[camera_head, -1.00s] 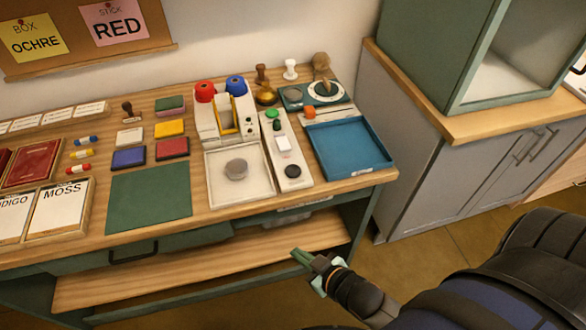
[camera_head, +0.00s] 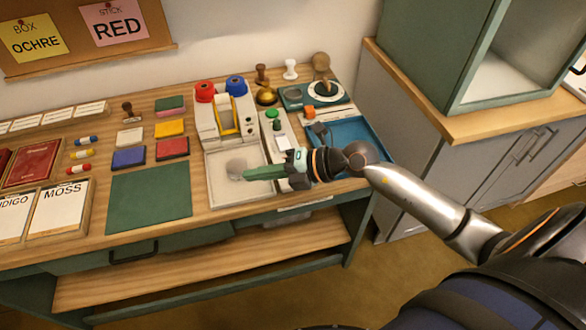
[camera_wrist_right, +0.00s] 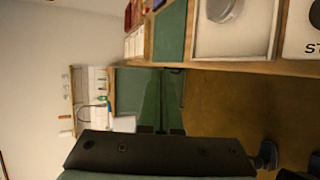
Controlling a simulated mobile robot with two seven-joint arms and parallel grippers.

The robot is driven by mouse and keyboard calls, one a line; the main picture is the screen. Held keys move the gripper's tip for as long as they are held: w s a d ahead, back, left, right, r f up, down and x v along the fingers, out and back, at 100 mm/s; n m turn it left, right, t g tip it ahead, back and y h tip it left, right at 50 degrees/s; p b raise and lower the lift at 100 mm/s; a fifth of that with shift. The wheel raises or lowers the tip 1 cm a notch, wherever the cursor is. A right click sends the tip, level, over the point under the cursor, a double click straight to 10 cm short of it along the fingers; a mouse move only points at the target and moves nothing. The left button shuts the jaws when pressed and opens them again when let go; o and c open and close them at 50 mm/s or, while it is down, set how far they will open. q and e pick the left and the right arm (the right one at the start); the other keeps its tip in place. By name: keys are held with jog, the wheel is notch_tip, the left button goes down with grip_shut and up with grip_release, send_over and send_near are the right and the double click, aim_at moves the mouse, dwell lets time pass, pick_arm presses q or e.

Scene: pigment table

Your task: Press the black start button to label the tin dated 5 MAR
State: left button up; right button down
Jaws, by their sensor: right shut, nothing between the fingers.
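The tin (camera_head: 237,167), a small grey round lid, sits in the pale tray of the labelling machine (camera_head: 219,188); its date is not readable. It also shows in the wrist view (camera_wrist_right: 226,8). My right gripper (camera_head: 246,174) is shut and empty, its green fingers reaching left over the tray, tips in front of the tin's right side in the picture. Contact cannot be told. My right gripper and wrist hide the black start button in the head view. In the wrist view part of the black button (camera_wrist_right: 315,14) shows at the right edge, above the cropped letters "ST". My left gripper is not in view.
The button strip's green button (camera_head: 272,115) shows behind my gripper. A blue tray (camera_head: 372,131) lies under and right of my wrist. Red and blue knobs top the machine. A green mat (camera_head: 150,197) left of the tray is clear. Stamps stand at the back.

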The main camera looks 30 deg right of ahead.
jog(key=w+d+h, duration=0.2)
jog(key=d+h, duration=0.1)
jog(key=d, duration=0.3)
jog(key=w+d+n+h, duration=0.1)
jog(key=w+d+h, duration=0.1)
jog(key=d+h, duration=0.2)
jog(key=shift+w+d+r, duration=0.4)
jog(key=shift+d+r, duration=0.05)
jog(key=shift+d, duration=0.6)
jog(key=shift+f, duration=0.1)
notch_tip(320, 180, down, 8)
jog(key=b, duration=0.5)
jog(key=shift+a+r+b, duration=0.1)
jog(key=shift+r+b, duration=0.15)
jog(key=shift+b, duration=0.1)
jog(key=shift+f+b, duration=0.45)
jog(key=shift+f, duration=0.15)
jog(key=shift+f, duration=0.1)
